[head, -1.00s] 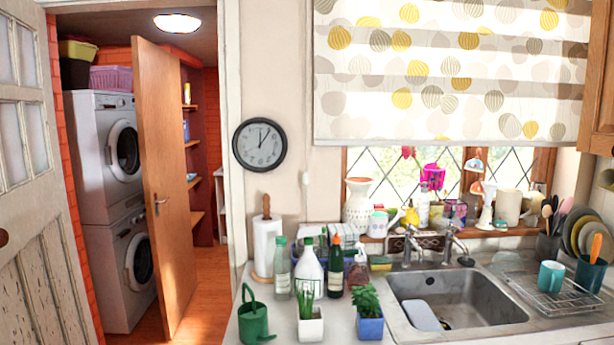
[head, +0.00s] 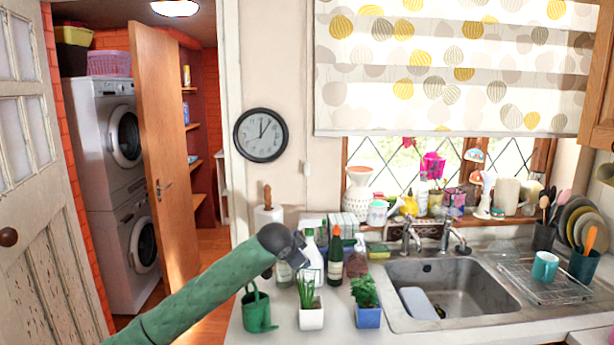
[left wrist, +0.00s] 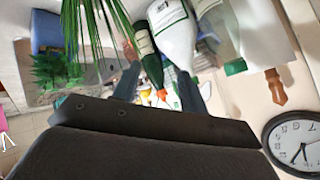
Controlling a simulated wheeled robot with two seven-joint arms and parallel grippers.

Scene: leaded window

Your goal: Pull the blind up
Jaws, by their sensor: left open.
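The blind (head: 440,70) is cream with yellow, grey and tan round shapes. It hangs in folds over the upper window, and its lower edge leaves the lower panes showing. A small pale piece (head: 307,168) hangs against the wall left of the window, below the blind's edge; I cannot tell if it is a pull cord's end. My left gripper (head: 301,251) is over the counter by the bottles, below and apart from both. In the left wrist view its two fingers (left wrist: 158,84) are spread with nothing gripped. My right gripper is not in view.
Bottles (head: 335,259), potted plants (head: 311,312) and a green watering can (head: 257,309) crowd the counter near my left gripper. A sink (head: 450,290) is to the right. Ornaments (head: 360,190) line the sill. A clock (head: 261,135) hangs on otherwise bare wall.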

